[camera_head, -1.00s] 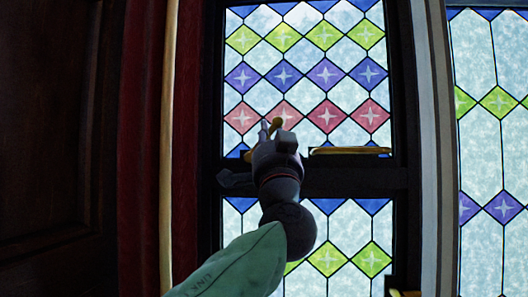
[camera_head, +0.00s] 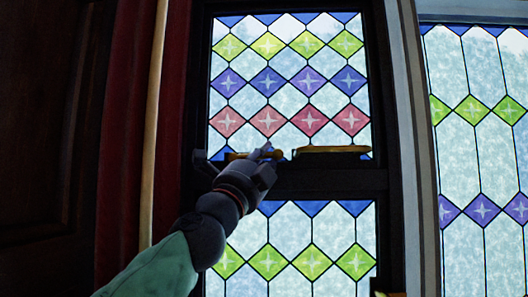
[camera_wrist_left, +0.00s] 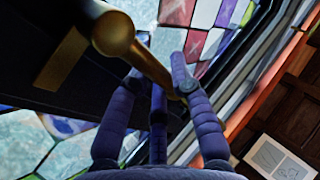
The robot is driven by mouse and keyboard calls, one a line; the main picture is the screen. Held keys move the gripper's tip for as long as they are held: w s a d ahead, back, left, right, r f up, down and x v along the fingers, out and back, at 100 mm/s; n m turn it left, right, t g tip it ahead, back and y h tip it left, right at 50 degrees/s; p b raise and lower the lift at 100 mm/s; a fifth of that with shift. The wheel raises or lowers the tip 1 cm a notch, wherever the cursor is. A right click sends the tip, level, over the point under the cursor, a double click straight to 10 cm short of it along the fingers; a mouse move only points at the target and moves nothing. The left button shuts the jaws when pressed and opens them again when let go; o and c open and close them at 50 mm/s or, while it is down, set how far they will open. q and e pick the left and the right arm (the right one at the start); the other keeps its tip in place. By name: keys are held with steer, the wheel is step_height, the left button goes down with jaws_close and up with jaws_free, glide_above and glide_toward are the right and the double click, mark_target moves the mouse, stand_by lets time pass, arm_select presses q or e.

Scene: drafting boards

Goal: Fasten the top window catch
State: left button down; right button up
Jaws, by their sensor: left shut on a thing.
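The top window catch is a brass lever (camera_head: 240,156) on the dark crossbar of the stained-glass window. In the head view it lies close to level, partly hidden by my left gripper (camera_head: 266,152). A longer brass piece (camera_head: 332,150) lies on the same crossbar just to the right. In the left wrist view the catch shows a round brass knob (camera_wrist_left: 112,33) with its lever running down between my fingers. My left gripper (camera_wrist_left: 158,82) is shut on the lever. My right gripper is not in view.
The dark window frame (camera_head: 393,190) stands around the panes. Another stained-glass window (camera_head: 480,150) is at the right. A red curtain (camera_head: 125,150) and a dark wood panel (camera_head: 50,130) are at the left. A white sheet (camera_wrist_left: 278,160) shows in the wrist view.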

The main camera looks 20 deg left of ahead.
arm_select(q)
steer(key=shift+f+m+g+h, duration=0.25)
steer(key=shift+m+g+h, duration=0.05)
steer(key=shift+m, duration=0.3)
steer(key=shift+w+d+f+m, duration=0.1)
steer(key=shift+d+f+m, duration=0.05)
steer(key=shift+m, duration=0.15)
steer(key=c, duration=1.3)
jaws_free()
steer(key=shift+c, duration=0.2)
steer(key=shift+n, duration=0.4)
